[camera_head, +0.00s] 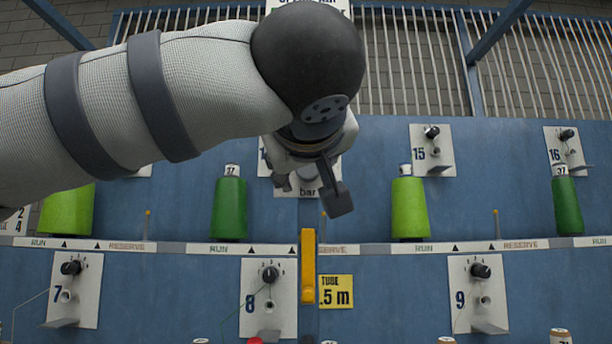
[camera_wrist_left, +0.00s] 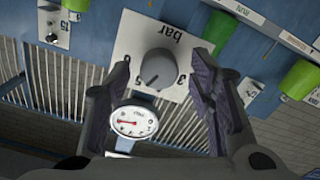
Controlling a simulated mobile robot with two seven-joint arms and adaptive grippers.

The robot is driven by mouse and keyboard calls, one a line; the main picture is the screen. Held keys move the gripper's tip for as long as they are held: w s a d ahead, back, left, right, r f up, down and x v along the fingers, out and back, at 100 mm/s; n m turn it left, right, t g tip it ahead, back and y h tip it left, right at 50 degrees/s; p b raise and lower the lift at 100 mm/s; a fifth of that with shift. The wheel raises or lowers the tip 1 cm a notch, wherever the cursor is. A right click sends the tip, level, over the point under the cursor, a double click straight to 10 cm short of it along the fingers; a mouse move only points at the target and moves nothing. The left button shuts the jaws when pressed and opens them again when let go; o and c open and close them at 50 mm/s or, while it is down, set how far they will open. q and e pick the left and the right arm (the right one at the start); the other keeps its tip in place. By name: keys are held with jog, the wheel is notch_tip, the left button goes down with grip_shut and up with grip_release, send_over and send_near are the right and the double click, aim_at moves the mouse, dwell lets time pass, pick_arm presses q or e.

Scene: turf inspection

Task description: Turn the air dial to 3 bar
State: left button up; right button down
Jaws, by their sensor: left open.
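The air dial (camera_wrist_left: 158,70) is a round grey knob on a white plate (camera_wrist_left: 128,38) printed "bar", which looks upside down in the left wrist view. Digits are printed around the knob, partly hidden; I cannot read its setting surely. A round white gauge (camera_wrist_left: 135,122) with a red needle is beside the plate. My left gripper (camera_wrist_left: 160,62) is open, with one finger on each side of the dial; contact is not clear. In the head view my left gripper (camera_head: 311,190) is in front of the plate and mostly hides the dial. My right gripper is not in view.
The blue panel (camera_head: 380,290) carries other small knobs, such as the black knob at 8 (camera_head: 270,274) and the one at 9 (camera_head: 480,270). Green cones (camera_head: 409,208) stand along a ledge. A yellow upright bar (camera_head: 308,266) is below the gripper. Railings are behind.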

pick_arm(q)
jog(key=shift+w, duration=0.2)
jog(key=shift+s+r, duration=0.1)
jog(key=shift+s, duration=0.05)
jog(key=shift+c, duration=1.1)
jog(key=c, duration=0.9)
jog(key=shift+c, duration=0.2)
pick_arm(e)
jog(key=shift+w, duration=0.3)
